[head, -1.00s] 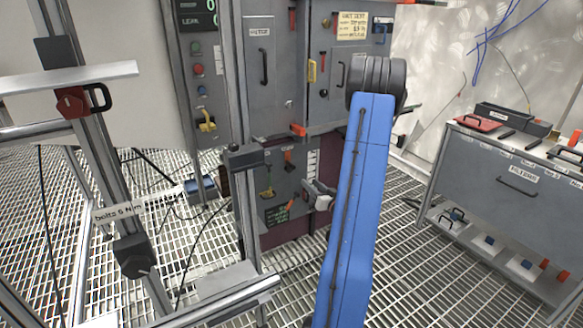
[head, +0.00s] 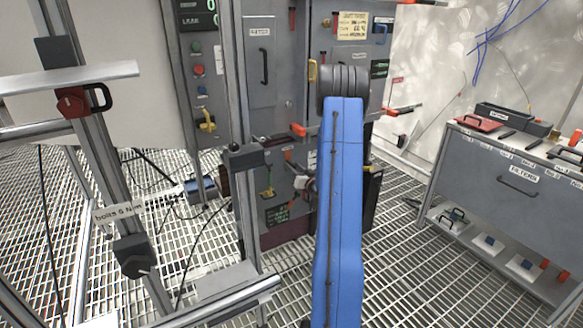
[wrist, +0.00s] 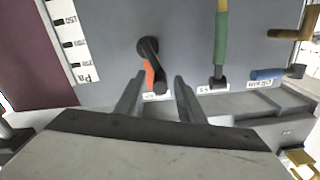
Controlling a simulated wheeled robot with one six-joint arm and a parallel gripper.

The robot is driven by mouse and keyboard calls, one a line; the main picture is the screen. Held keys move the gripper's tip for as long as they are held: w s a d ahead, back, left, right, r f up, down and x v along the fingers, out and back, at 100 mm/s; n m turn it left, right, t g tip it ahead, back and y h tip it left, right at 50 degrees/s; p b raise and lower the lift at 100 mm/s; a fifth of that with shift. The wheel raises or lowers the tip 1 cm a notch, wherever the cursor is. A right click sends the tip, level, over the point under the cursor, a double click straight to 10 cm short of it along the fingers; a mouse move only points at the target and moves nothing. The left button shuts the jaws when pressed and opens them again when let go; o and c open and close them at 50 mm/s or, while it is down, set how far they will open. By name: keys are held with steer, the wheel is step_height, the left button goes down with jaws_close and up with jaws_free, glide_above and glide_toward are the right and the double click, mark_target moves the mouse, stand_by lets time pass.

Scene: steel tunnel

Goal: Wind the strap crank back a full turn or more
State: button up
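In the wrist view a small black crank (wrist: 148,50) with an orange-red grip is mounted on a grey panel. Its arm runs down from the upper hub, and its lower end is near my fingertips. I cannot read its label, so I cannot tell for certain that it is the strap crank. My gripper (wrist: 160,80) is open, with one finger on each side of the crank's lower end; I cannot tell whether either touches it. In the head view my gripper (head: 303,183) is at the grey cabinet's lower front, partly hidden by my blue arm, and the crank cannot be made out.
In the wrist view a green handle (wrist: 219,45), a blue handle (wrist: 268,74) and a brass handle (wrist: 296,35) are right of the crank. In the head view a grey drawer cabinet (head: 490,190) stands right, and an aluminium frame (head: 105,160) left. Open grating lies between.

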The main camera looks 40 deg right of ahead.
steer(key=shift+x, duration=0.9)
jaws_close()
steer(key=shift+w+a+f+n, duration=0.1)
steer(key=shift+a+f+n, duration=0.2)
steer(key=shift+n, duration=0.7)
steer(key=shift+w+a+f+n, duration=0.15)
steer(key=shift+a+n, duration=0.25)
steer(key=shift+n, duration=0.6)
steer(key=shift+w+a+f+n, duration=0.1)
steer(key=shift+a+f+n, duration=0.25)
steer(key=shift+n, duration=0.65)
